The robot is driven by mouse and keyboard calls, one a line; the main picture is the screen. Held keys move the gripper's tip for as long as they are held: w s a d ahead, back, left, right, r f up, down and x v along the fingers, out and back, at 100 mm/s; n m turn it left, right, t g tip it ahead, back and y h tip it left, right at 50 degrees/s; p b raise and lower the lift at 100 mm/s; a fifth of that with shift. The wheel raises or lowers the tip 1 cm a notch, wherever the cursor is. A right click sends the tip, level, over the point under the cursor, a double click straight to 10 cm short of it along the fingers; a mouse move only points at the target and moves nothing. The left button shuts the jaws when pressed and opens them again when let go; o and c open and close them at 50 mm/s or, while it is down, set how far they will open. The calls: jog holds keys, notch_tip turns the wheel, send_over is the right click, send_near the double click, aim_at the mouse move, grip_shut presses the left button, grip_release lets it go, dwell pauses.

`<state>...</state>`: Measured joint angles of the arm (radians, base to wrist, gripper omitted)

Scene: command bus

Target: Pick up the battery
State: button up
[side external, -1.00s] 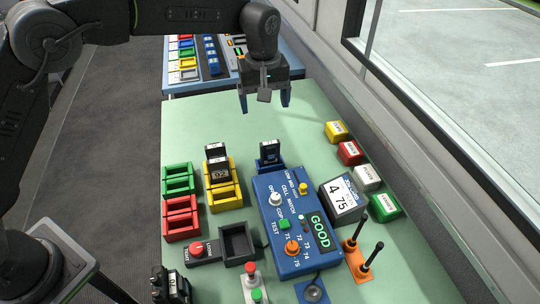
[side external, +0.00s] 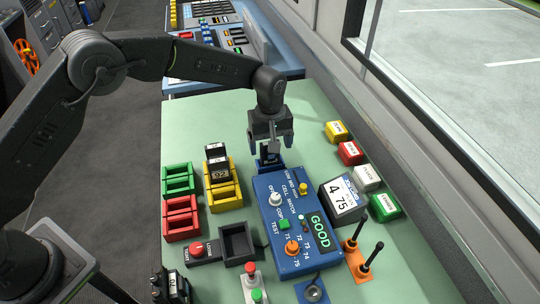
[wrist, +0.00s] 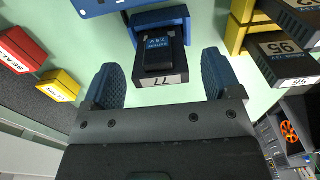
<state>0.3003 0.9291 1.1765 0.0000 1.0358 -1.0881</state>
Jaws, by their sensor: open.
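A black battery (side external: 268,158) stands in the blue cradle at the far end of the blue tester (side external: 285,215). In the wrist view the battery (wrist: 160,50) is black with a white label reading 77, in front of a blue holder (wrist: 160,17). My gripper (side external: 270,145) is open and empty, pointing down just above the battery and partly hiding it. In the wrist view its two blue fingers lie to the left and right of the battery, with a gap on each side.
Green (side external: 178,180) and red (side external: 181,218) racks stand at left. Small coloured boxes (side external: 350,153) line the right side. A dark tray (side external: 238,243) is at the front. The far table top is clear.

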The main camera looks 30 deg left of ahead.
jog(key=shift+f, duration=1.55)
jog(key=shift+c, duration=0.2)
jog(key=c, duration=1.1)
jog(key=shift+r, duration=0.1)
jog(key=shift+r, duration=0.55)
jog(key=r, duration=0.1)
jog(key=a+r, duration=0.1)
jog(key=r, duration=0.1)
jog(key=shift+r, duration=0.25)
jog(key=a+r, duration=0.2)
jog(key=a, duration=0.1)
jog(key=s+a+r, duration=0.1)
jog(key=a+r, duration=0.1)
jog(key=a, duration=0.2)
jog(key=a+r, duration=0.2)
jog(key=a, duration=0.1)
jog(key=shift+s+a+r, duration=0.15)
jog(key=shift+s+a, duration=0.15)
jog(key=shift+s, duration=0.1)
